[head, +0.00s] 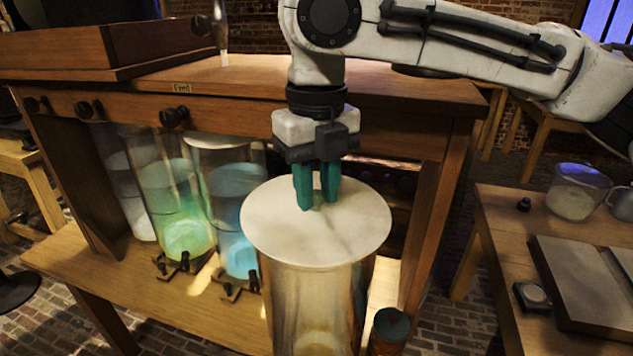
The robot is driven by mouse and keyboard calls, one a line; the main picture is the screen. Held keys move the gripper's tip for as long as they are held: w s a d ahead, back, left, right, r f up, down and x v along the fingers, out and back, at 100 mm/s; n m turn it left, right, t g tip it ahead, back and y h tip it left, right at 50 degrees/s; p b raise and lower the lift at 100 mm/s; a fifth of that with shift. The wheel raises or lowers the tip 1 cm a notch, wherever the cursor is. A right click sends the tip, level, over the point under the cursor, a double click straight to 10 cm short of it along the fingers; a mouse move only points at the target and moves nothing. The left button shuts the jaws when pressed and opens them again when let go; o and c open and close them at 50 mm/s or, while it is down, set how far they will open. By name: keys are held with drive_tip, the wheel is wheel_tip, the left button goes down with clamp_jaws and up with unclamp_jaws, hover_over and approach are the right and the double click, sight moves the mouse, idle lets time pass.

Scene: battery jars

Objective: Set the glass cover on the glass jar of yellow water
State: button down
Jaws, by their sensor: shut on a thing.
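The round, pale glass cover (270,232) lies level at the mouth of the large glass jar (318,300) in the front middle. The jar looks pale yellow to amber inside. The cover's rim reaches a little past the jar's walls. I cannot tell whether it rests on the jar's rim or is held just above it. My gripper (317,190) points straight down over the cover's middle, its teal fingers shut on the cover.
Behind to the left, a green-yellow jar (178,205), a blue jar (238,205) and a clear jar (128,185) stand on the wooden bench's lower shelf (180,300). A dark green-topped cylinder (390,327) stands close right of the front jar. A side table (510,235) is at right.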

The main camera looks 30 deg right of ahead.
sight(317, 194)
drive_tip(key=shift+f, duration=0.45)
idle(0.3)
drive_tip(key=c, duration=1.1)
unclamp_jaws()
drive_tip(key=shift+c, duration=0.2)
wheel_tip(317, 194, up, 11)
drive_tip(key=p, duration=1.1)
